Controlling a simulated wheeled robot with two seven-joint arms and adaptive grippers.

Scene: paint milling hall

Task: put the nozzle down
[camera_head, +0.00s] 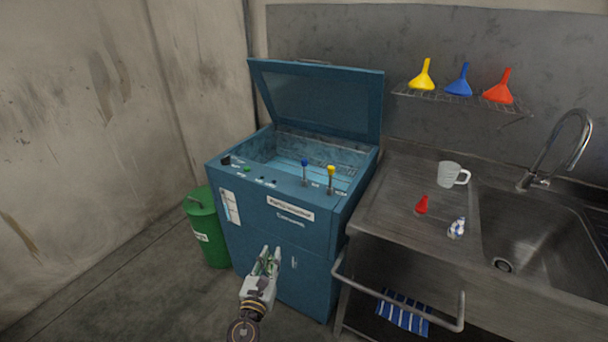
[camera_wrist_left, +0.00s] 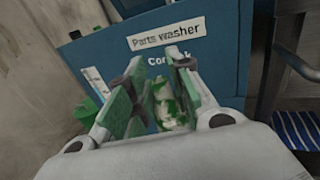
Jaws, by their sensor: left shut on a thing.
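My left gripper (camera_head: 267,261) is in front of the blue parts washer, and its jaws are shut on the nozzle. In the left wrist view the nozzle (camera_wrist_left: 168,103) is a small whitish piece with green patches, between the fingers of the left gripper (camera_wrist_left: 155,95). In the head view the fingers mostly hide it. The gripper is below the washer's front rim, clear of the floor. The parts washer (camera_head: 285,262) has its lid (camera_head: 320,98) raised, and its basin is open. My right gripper is not in view.
The steel sink counter (camera_head: 390,210) stands to the right, holding a clear jug (camera_head: 452,173), a small red piece (camera_head: 422,205) and a small blue-and-white piece (camera_head: 456,228). Coloured funnels stand on a wire shelf (camera_head: 445,98). A green bin (camera_head: 206,230) stands left; a rail (camera_head: 400,308) carries a striped towel (camera_head: 402,315).

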